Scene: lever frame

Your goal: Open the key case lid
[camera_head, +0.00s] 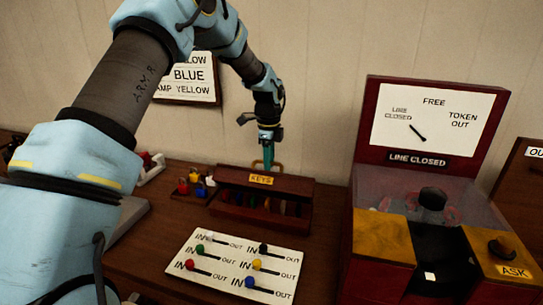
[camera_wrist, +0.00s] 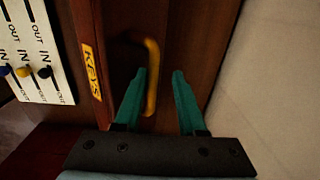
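The key case (camera_head: 238,212) is a dark red-brown wooden box on the table, with coloured items dimly visible inside its front. Its lid (camera_head: 285,183) lies across the top, with a yellow KEYS label (camera_head: 261,180) on the front edge; the label also shows in the wrist view (camera_wrist: 92,72). A yellow bar handle (camera_wrist: 152,75) stands on the lid. My gripper (camera_head: 268,164) is above the lid's back part, pointing down. In the wrist view my gripper's teal fingers (camera_wrist: 159,74) are apart, with the handle between them, nearer the left finger. Whether they touch it is unclear.
A white panel (camera_head: 237,285) with several coloured sliders lies in front of the case. A red machine with a dial board (camera_head: 433,120) and yellow top stands to the right. Small coloured pieces (camera_head: 195,183) sit left of the case. The wall is close behind.

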